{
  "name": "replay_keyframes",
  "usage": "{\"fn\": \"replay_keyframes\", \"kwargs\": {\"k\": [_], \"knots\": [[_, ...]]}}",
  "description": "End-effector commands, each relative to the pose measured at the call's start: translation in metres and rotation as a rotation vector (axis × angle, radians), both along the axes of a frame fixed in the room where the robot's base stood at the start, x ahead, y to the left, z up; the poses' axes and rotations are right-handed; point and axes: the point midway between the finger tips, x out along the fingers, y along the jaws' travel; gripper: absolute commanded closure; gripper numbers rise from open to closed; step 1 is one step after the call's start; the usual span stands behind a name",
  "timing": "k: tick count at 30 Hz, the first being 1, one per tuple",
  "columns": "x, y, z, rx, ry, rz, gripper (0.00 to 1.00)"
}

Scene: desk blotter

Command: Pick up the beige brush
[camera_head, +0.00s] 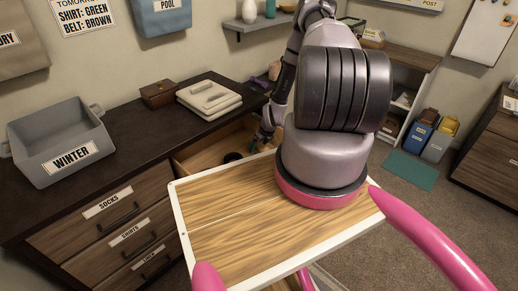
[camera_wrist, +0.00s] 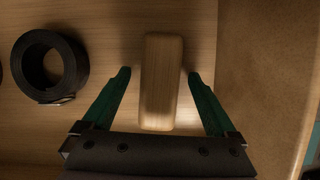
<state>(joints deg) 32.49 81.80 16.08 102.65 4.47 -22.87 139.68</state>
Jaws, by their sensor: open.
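The beige brush (camera_wrist: 161,85), a rounded wooden block, lies in the open drawer in the wrist view. Only its plain top shows. My gripper (camera_wrist: 159,74) is open, with one green finger on the left of the brush and the other on the right. Gaps show between the fingers and the brush, and the gripper holds nothing. In the head view my gripper (camera_head: 264,137) reaches down at the open drawer (camera_head: 205,153). I cannot make out the brush there.
A rolled black belt (camera_wrist: 50,66) lies left of the brush. The drawer wall (camera_wrist: 217,60) stands close on the right. On the dresser top are a grey WINTER bin (camera_head: 60,145), folded cream cloths (camera_head: 209,98) and a small brown box (camera_head: 158,94).

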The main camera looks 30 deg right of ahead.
Motion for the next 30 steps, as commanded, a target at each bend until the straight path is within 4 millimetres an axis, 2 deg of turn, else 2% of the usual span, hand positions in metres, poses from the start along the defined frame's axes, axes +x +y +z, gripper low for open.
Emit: {"fn": "replay_keyframes", "kwargs": {"k": [18,20,24,26,30], "knots": [[-0.0002,0.0002,-0.0048,0.0,0.0,0.0,0.07],[-0.0002,0.0001,-0.0047,0.0,0.0,0.0,0.27],[-0.0001,0.0001,-0.0047,0.0,0.0,0.0,0.8],[-0.0001,0.0001,-0.0047,0.0,0.0,0.0,1.0],[0.0,0.0,-0.0045,0.0,0.0,0.0,1.0]]}}
